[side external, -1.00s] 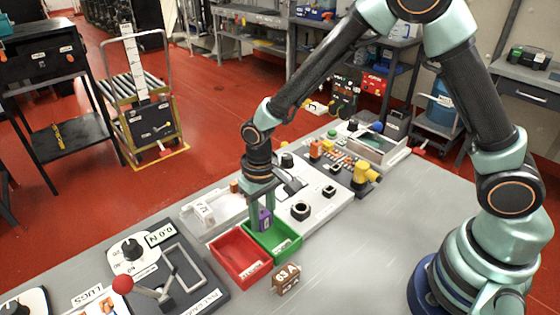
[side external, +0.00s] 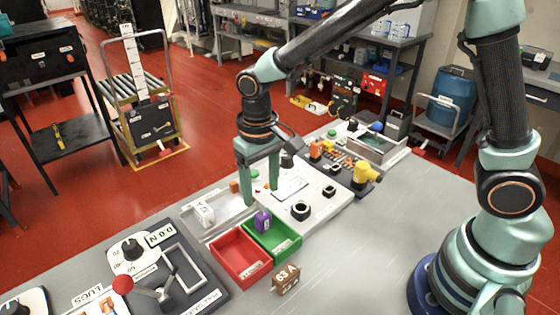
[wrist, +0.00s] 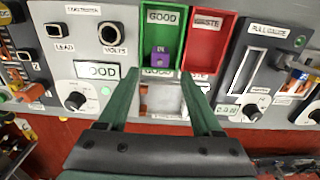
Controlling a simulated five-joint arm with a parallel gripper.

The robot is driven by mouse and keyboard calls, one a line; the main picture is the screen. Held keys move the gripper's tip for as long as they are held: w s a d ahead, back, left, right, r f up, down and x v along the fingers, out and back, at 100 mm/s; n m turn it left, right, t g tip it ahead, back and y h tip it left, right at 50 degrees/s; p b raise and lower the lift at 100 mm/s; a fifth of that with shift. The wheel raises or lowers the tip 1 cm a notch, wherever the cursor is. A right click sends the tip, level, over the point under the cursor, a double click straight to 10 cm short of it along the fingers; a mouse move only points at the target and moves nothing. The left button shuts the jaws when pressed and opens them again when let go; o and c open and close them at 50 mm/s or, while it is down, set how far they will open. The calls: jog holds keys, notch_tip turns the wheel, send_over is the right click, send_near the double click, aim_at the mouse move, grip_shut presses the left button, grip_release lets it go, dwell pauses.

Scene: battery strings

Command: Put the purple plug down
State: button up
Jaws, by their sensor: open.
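The purple plug (side external: 262,221) stands in the green bin (side external: 287,246), near its back-left end. In the wrist view the purple plug (wrist: 160,58) sits in the lower end of the green bin marked GOOD (wrist: 177,50). My gripper (side external: 262,195) is open and empty, its two green fingers apart, behind and above the plug. In the wrist view my gripper (wrist: 168,100) shows its fingers spread wide with nothing between them.
A red bin (side external: 238,262) stands left of the green one. A brown block marked 63 A (side external: 286,279) lies in front on the grey bench. A clear tray (side external: 207,213) and a white panel with black sockets (side external: 301,209) flank the bins.

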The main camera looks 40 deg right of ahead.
jog(key=s+d+r+t, duration=0.25)
jog(key=d+r, duration=0.45)
jog(key=r, duration=0.4)
jog(key=s+d+r+t, duration=0.2)
jog(key=s+d+t, duration=0.1)
jog(key=s+d, duration=0.3)
jog(key=shift+s+d+r, duration=0.3)
jog(key=shift+d+r, duration=0.05)
jog(key=shift+d, duration=0.65)
